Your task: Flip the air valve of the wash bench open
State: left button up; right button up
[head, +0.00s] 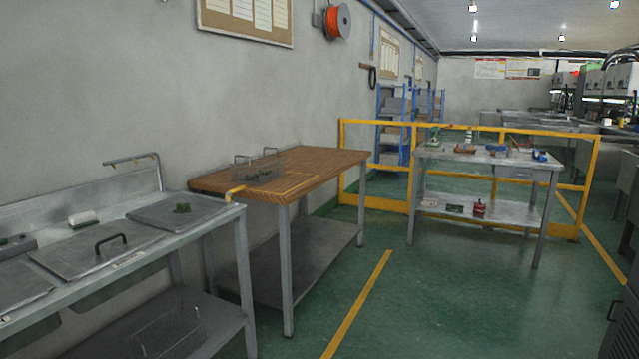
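The wash bench (240,225), a grey metal bench with sunken lids, stands at the left. A bent pipe (132,160) rises at the back. Neither of my grippers is in view.
A wooden-topped table (330,160) holding a wire basket (260,172) stands just beyond the bench. A yellow rail (385,128) and a metal table (480,156) with small items stand farther back. The green floor (440,310) is clear in front. A dark cabinet (620,310) edges the right.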

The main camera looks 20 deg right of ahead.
aim_at(237, 190)
jog(key=z, duration=0.3)
jog(key=i, duration=1.65)
jog(key=u, duration=0.1)
jog(key=k, duration=0.45)
jog(key=z, duration=1.1)
jog(key=k, duration=0.9)
jog(key=z, duration=0.5)
jog(key=i, duration=1.4)
jog(key=u, duration=0.95)
jog(key=i, duration=1.75)
jog(key=u, duration=2)
jog(key=i, duration=0.6)
jog(key=u, duration=0.4)
